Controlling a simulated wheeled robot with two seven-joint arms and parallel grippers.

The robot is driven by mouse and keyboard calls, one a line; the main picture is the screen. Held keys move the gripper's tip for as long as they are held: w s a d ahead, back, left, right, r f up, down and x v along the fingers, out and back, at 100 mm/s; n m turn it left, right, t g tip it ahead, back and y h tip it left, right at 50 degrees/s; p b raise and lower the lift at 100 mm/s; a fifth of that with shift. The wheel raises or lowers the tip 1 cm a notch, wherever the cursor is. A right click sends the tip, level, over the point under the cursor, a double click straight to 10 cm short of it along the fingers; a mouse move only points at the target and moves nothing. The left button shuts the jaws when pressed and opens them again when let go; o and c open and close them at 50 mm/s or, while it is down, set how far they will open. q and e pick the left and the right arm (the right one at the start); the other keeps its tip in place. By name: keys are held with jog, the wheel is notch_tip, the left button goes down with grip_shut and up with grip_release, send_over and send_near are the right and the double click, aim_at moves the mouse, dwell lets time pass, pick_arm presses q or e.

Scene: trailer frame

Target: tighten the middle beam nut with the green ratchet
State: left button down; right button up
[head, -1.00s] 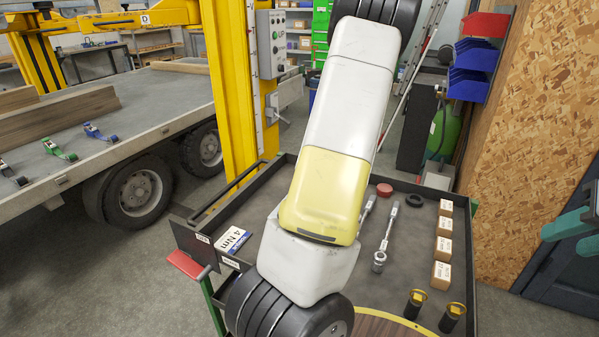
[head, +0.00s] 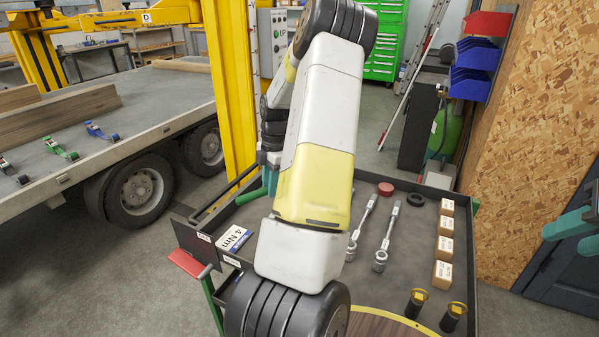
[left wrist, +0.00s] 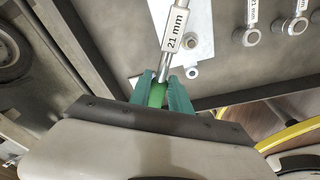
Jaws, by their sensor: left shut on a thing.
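My left gripper (head: 262,188) shows only in part behind my own arm, over the left side of the cart. In the left wrist view its teal fingers (left wrist: 160,88) are shut on the green handle of a ratchet (left wrist: 158,96). The ratchet's metal shaft carries a "21 mm" label (left wrist: 176,30) and points away from the gripper; its far end is out of frame. My right gripper (head: 562,238) is at the right edge of the head view, with its teal fingers apart and nothing between them. I cannot make out the middle beam nut in either view.
The trailer bed (head: 150,100) at left bears wooden beams (head: 60,113) and strap buckles (head: 60,150). A yellow post (head: 228,90) stands between them.

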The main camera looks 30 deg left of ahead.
pick_arm(q)
jog(key=shift+f, duration=0.7)
jog(key=shift+f, duration=0.45)
jog(key=shift+f, duration=0.7)
jog(key=c, duration=1.9)
grip_release()
grip_shut()
jog(key=shift+a, duration=0.1)
